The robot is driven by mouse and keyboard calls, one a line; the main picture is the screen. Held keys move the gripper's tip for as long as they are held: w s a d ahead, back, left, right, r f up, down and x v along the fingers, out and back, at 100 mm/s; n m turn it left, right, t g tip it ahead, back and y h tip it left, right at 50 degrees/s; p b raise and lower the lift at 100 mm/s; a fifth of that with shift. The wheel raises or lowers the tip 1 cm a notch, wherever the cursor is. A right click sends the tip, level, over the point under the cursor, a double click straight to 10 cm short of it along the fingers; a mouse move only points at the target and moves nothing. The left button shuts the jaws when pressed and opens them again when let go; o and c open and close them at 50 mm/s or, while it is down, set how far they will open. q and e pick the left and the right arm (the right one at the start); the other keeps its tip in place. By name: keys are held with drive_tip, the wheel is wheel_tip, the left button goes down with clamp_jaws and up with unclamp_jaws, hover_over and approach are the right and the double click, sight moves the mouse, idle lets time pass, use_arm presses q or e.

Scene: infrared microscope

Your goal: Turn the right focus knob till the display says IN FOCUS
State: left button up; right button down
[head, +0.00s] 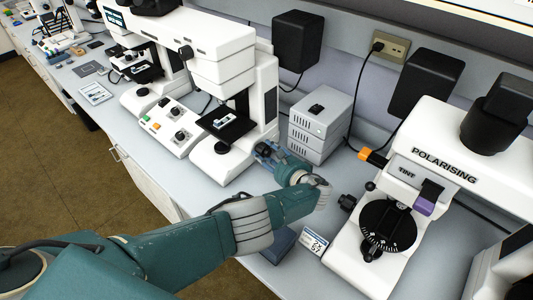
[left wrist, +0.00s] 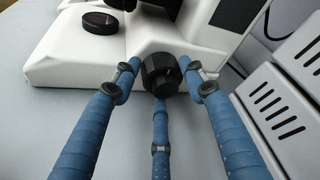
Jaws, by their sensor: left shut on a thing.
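The white infrared microscope (head: 222,70) stands at the centre of the bench in the head view. Its right focus knob (left wrist: 160,74) is a black ridged knob on the side of the white base in the left wrist view. My left gripper (left wrist: 161,82) is shut on this knob, with blue fingers on both sides and a third below. In the head view the left gripper (head: 264,154) reaches the base's right side and hides the knob. A small dark display (head: 115,18) shows at the upper left, its text too small to read. My right gripper is out of view.
A grey slotted box (head: 318,122) stands close to the right of my left gripper. The polarising microscope (head: 400,190) stands further right, with a small card (head: 314,242) before it. A control box (head: 170,126) with coloured buttons sits left of the infrared microscope's stage.

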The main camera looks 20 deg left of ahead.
use_arm(q)
drive_tip(key=shift+w+n+t, duration=0.1)
drive_tip(key=shift+n+t, duration=0.3)
drive_tip(key=shift+n, duration=0.3)
drive_tip(key=shift+f+n+b, duration=0.1)
drive_tip(key=shift+n+b, duration=0.4)
drive_tip(key=shift+b, duration=0.2)
drive_tip(key=shift+a+n+t+b, duration=0.1)
drive_tip(key=shift+n+t+b, duration=0.6)
drive_tip(key=shift+n+b, duration=0.15)
drive_tip(key=shift+n+y+b, duration=0.5)
drive_tip(key=shift+n+b, duration=0.15)
drive_tip(key=shift+b, duration=0.15)
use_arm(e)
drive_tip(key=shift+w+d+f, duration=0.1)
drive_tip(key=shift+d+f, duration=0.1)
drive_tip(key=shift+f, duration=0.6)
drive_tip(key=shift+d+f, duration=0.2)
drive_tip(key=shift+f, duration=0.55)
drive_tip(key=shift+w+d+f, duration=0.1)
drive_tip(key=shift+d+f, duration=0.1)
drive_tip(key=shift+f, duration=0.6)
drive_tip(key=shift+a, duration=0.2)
use_arm(q)
drive_tip(key=o, duration=1.1)
drive_tip(key=shift+r, duration=0.2)
drive_tip(key=shift+f, duration=0.15)
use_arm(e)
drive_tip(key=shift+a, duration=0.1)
